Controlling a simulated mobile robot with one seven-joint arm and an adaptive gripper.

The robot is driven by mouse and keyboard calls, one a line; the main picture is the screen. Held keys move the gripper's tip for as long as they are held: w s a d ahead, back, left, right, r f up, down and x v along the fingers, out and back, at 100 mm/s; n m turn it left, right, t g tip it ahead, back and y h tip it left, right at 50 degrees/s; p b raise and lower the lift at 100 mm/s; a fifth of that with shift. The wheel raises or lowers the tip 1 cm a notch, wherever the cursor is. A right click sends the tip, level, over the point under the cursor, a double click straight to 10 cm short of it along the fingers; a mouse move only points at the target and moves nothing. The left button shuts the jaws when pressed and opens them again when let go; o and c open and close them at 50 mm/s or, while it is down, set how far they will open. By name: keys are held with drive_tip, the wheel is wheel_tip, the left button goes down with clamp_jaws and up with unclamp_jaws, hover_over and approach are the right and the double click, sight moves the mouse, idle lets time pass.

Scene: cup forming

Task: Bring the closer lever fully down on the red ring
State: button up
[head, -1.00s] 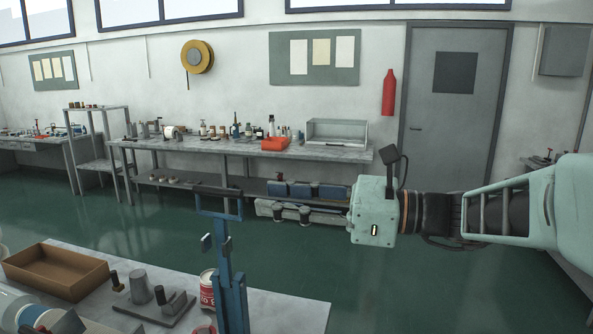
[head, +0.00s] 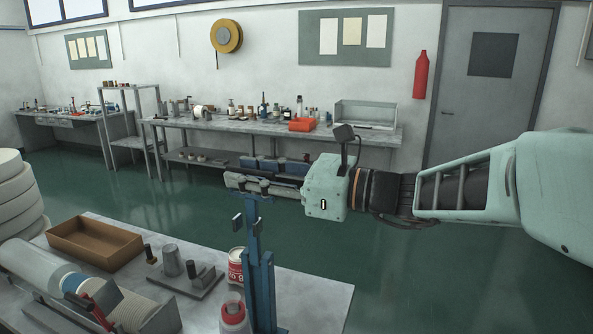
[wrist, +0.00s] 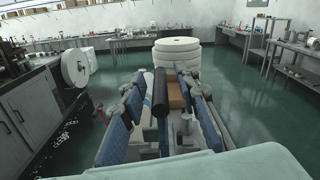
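The closer is a blue upright post (head: 260,270) at the front edge of the near bench. In the head view my gripper (head: 236,182) is level with its top, fingers pointing left, and overlaps the lever end. In the wrist view a black cylindrical handle (wrist: 160,98), apparently the lever's, lies lengthwise between my two blue-padded fingers. The fingers are spread with gaps beside the handle, so it is not gripped. A bottle with a red ring-like top (head: 232,302) stands beside the post. I cannot tell if this is the red ring; the post's foot is out of frame.
The near bench (head: 315,300) holds a brown tray (head: 95,243), a grey fixture (head: 172,265), a red-and-white can (head: 236,266) and a roll device at left. White stacked rolls (head: 15,200) stand at the far left. Green floor behind the bench is open.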

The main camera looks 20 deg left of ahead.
clamp_jaws()
idle(0.4)
